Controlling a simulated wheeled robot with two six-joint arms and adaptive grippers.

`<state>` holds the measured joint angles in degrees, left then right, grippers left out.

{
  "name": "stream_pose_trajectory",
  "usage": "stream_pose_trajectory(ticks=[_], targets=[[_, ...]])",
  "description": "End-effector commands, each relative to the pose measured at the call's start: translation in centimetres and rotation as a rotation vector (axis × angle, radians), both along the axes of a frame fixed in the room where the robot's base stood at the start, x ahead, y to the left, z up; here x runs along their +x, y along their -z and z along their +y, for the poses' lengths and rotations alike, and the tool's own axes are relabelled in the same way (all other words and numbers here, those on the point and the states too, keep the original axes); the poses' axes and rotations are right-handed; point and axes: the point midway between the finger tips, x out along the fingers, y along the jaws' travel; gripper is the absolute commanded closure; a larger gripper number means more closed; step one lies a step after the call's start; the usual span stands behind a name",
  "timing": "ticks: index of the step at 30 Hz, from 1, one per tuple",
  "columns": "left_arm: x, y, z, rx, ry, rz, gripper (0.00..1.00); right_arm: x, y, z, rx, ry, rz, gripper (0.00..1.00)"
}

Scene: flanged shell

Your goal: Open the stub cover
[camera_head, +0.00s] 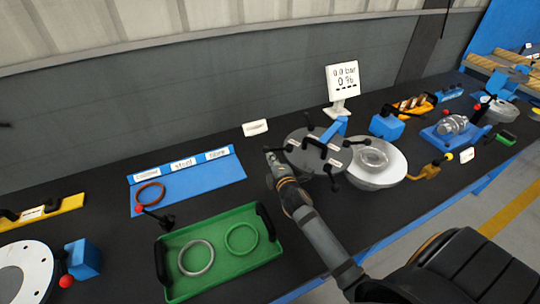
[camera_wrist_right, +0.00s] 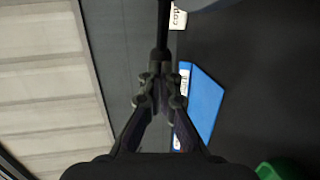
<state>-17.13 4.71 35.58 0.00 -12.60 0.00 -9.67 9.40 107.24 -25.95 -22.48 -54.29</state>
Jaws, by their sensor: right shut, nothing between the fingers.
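The stub cover (camera_head: 306,158) is a flat dark-grey disc with a black handle and several black knobs around its rim. It sits to the left of the pale round flanged shell (camera_head: 394,172), whose round stub opening (camera_head: 372,156) shows uncovered. My right gripper (camera_head: 271,160) is at the cover's left edge, with its fingers shut. In the right wrist view its closed fingertips (camera_wrist_right: 160,58) meet the lower end of a dark bar (camera_wrist_right: 164,22); I cannot tell whether they touch it. A grey edge (camera_wrist_right: 208,4), perhaps the cover, shows at the top. My left gripper is not in view.
A green tray (camera_head: 215,262) with two rings lies in front left. A blue labelled mat (camera_head: 215,175) with a brown ring lies behind it. A gauge display (camera_head: 343,80) stands behind the cover. Blue blocks and a clamp fixture (camera_head: 455,128) are to the right.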

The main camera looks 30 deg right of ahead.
Motion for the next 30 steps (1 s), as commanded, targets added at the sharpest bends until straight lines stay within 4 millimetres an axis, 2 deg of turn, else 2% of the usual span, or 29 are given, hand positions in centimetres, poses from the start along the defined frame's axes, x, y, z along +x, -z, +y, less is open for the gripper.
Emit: stream_pose_trajectory(ticks=[6,16,20,26,30], targets=[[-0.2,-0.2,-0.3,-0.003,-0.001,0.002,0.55,1.4,0.3,-0.2,0.0,0.0,0.0,1.0],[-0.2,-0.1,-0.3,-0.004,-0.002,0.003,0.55,1.5,0.4,-0.3,0.001,0.001,0.0,1.0],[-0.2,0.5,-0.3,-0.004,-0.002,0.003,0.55,2.1,0.6,-0.1,0.002,0.017,-0.001,1.0],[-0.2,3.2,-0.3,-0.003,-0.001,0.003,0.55,5.5,0.9,0.3,0.005,0.101,-0.005,1.0],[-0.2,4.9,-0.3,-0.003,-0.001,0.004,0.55,9.1,0.8,0.1,0.001,0.139,-0.004,1.0]])
